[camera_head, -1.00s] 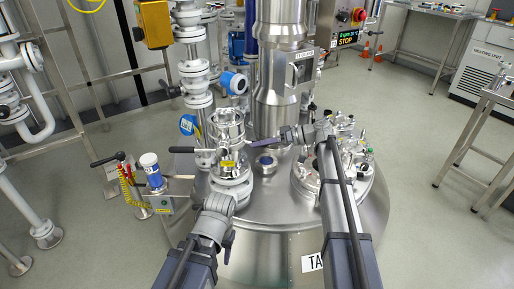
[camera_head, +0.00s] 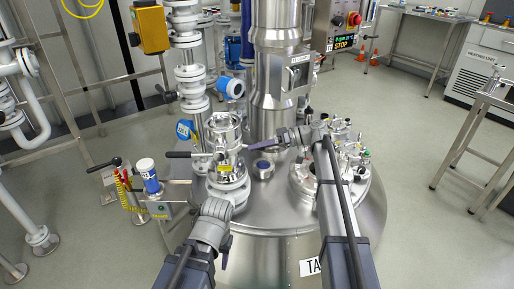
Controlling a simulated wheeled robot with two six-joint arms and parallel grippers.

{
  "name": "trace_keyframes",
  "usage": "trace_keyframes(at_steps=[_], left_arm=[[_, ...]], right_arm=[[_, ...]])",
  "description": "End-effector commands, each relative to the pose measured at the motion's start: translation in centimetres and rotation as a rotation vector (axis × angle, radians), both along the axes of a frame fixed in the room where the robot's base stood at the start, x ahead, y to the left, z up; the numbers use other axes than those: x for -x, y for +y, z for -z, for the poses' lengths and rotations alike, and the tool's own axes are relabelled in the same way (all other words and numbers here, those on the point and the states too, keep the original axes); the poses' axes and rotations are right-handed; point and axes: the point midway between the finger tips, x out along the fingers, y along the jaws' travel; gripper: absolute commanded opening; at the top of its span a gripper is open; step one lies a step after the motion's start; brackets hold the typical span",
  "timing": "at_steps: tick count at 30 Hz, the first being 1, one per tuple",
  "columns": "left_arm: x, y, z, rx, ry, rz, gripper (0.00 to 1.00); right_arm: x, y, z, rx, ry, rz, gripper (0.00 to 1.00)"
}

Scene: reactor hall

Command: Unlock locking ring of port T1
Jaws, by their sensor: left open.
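A steel port (camera_head: 226,135) with a yellow label stands on the vessel lid, left of centre; I cannot read whether it is T1. A black-handled lever (camera_head: 179,154) sticks out to its left. A wide pale ring (camera_head: 228,187) surrounds its base. My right gripper (camera_head: 262,144) reaches left with a dark purple finger whose tip is close to the port's right side. I cannot tell whether it touches or grips anything. My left gripper (camera_head: 226,249) is open in front of and below the port, apart from it, largely hidden by its own wrist.
A small round sight port (camera_head: 263,168) sits between the port and a fitting-covered hatch (camera_head: 342,170). A tall steel column (camera_head: 280,70) rises behind. A blue-white canister (camera_head: 148,175) and another black lever (camera_head: 104,165) stand left of the lid. The lid's front is bare.

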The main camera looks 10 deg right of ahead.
Motion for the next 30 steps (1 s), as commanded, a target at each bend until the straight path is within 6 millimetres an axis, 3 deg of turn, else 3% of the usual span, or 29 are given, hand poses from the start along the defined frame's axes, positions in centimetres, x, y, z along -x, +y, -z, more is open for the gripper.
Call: trace_keyframes(at_steps=[8, 21, 30], left_arm=[[0.0, 0.0, -0.2, 0.000, 0.000, 0.000, 0.50], [0.0, -0.1, -2.1, 0.004, 0.001, -0.001, 0.50], [0.0, -0.1, -2.2, 0.004, 0.001, -0.001, 0.50]], right_arm=[[0.1, -0.3, -0.2, 0.000, 0.001, 0.000, 0.48], [0.5, -6.4, -2.1, 0.000, 0.001, 0.002, 0.48], [0.7, -7.4, -2.2, 0.000, 0.000, -0.001, 0.48]])
